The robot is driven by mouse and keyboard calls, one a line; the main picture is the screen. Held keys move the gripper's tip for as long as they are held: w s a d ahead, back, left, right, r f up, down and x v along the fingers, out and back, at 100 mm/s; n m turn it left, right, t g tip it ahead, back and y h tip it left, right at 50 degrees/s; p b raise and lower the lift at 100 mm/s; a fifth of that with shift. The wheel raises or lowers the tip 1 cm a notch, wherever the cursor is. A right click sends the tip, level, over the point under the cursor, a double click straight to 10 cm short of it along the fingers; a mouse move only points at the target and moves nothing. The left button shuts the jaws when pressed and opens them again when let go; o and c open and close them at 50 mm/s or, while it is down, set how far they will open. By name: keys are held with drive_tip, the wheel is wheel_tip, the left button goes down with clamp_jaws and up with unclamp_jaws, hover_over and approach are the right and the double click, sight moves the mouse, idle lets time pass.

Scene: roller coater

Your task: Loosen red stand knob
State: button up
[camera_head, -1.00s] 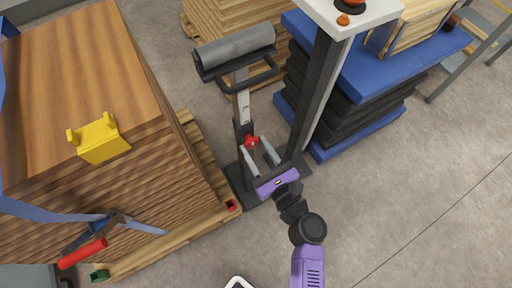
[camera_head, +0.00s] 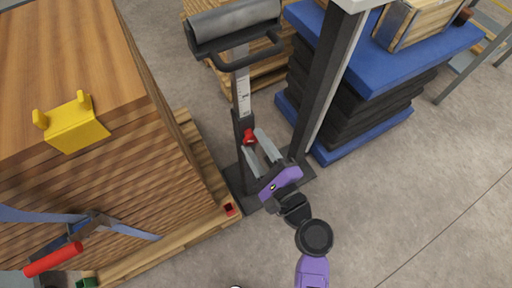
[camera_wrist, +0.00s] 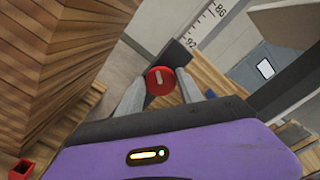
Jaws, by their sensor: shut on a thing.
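The red stand knob (camera_head: 249,137) sits on the side of the dark upright post of a roller stand (camera_head: 241,125). In the wrist view the round red knob (camera_wrist: 160,80) has a pale bar mark on its face, tilted slightly from upright. My gripper (camera_head: 256,138) has its two grey fingers on either side of the knob, shut on it. The wrist view also shows my gripper (camera_wrist: 158,88) with a finger at each side of the knob. The stand's scaled inner post (camera_head: 242,85) rises above to a grey roller (camera_head: 233,17).
A tall wood stack (camera_head: 70,110) on a pallet stands close at left, with a yellow bracket (camera_head: 72,124) on it. A dark column (camera_head: 325,85) stands just right of the stand. Blue and black mats (camera_head: 350,100) lie behind it. The floor at lower right is clear.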

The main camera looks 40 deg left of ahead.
drive_tip(key=n+b, duration=0.1)
drive_tip(key=n, duration=0.1)
drive_tip(key=n+b, duration=0.2)
drive_tip(key=shift+f+n, duration=0.3)
drive_tip(key=shift+f, duration=0.05)
drive_tip(key=shift+n+b, duration=1.5)
drive_tip(key=shift+n, duration=0.2)
drive_tip(key=shift+r+n, duration=0.1)
drive_tip(key=shift+n, duration=0.2)
drive_tip(key=o, duration=1.3)
drive_tip(key=shift+s+d, duration=0.1)
drive_tip(key=v, duration=0.7)
drive_tip(key=shift+s+d+p, duration=0.1)
drive_tip(key=shift+d+p, duration=0.15)
drive_tip(key=shift+p, duration=0.15)
